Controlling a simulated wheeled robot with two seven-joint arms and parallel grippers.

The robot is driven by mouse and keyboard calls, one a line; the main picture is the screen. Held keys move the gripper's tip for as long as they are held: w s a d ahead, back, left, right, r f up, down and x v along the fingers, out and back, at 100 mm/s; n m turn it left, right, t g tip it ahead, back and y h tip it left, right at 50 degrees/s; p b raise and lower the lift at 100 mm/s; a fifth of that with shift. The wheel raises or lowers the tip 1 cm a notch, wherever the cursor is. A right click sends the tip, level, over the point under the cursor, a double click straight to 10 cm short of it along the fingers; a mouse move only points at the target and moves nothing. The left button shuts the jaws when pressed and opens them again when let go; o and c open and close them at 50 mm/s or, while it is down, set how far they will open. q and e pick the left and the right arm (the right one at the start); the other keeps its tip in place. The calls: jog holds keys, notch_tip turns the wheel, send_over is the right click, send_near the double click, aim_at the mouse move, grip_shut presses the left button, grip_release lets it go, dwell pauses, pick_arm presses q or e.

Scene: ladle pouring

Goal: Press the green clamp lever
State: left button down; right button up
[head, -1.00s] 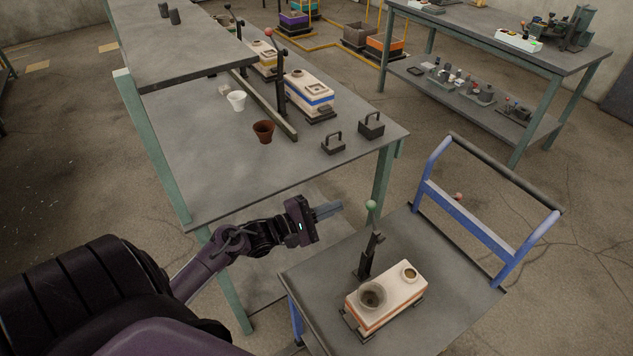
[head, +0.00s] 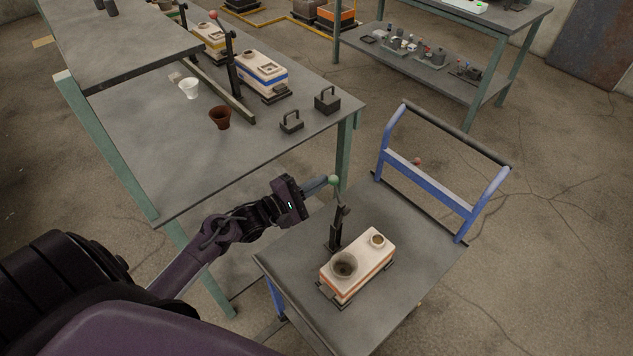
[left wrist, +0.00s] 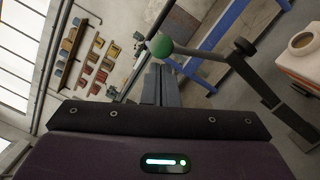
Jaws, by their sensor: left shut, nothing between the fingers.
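The green clamp lever has a green ball knob (head: 334,180) on a thin rod atop a dark upright post (head: 337,232) on the cart. My left gripper (head: 325,184) is shut and empty, its fingertips right beside the knob in the head view. In the left wrist view the knob (left wrist: 161,46) sits just past the tips of the shut fingers (left wrist: 158,75); I cannot tell whether they touch. The rod runs from the knob to the dark clamp arm (left wrist: 255,72). A white box with an orange stripe (head: 358,264) stands beside the post. My right gripper is not in view.
The cart top (head: 400,290) is mostly bare and has a blue handle frame (head: 430,185) at its far right. A workbench (head: 170,170) behind carries a white cup (head: 189,89), a brown cup (head: 220,118), dark weights (head: 291,122) and another clamp post (head: 232,70).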

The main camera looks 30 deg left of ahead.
pick_arm(q)
jog(key=s+d+f+m+p, duration=0.1)
jog(key=s+d+f+m, duration=0.2)
jog(key=d+m, duration=0.4)
jog(key=s+d+f+m+g+y+p, duration=0.1)
jog(key=s+d+f+m, duration=0.2)
jog(key=d, duration=0.8)
jog(key=shift+s+d+f+m+p, duration=0.3)
jog(key=shift+f+m, duration=0.7)
jog(key=shift+m, duration=1)
jog(key=shift+w, duration=0.1)
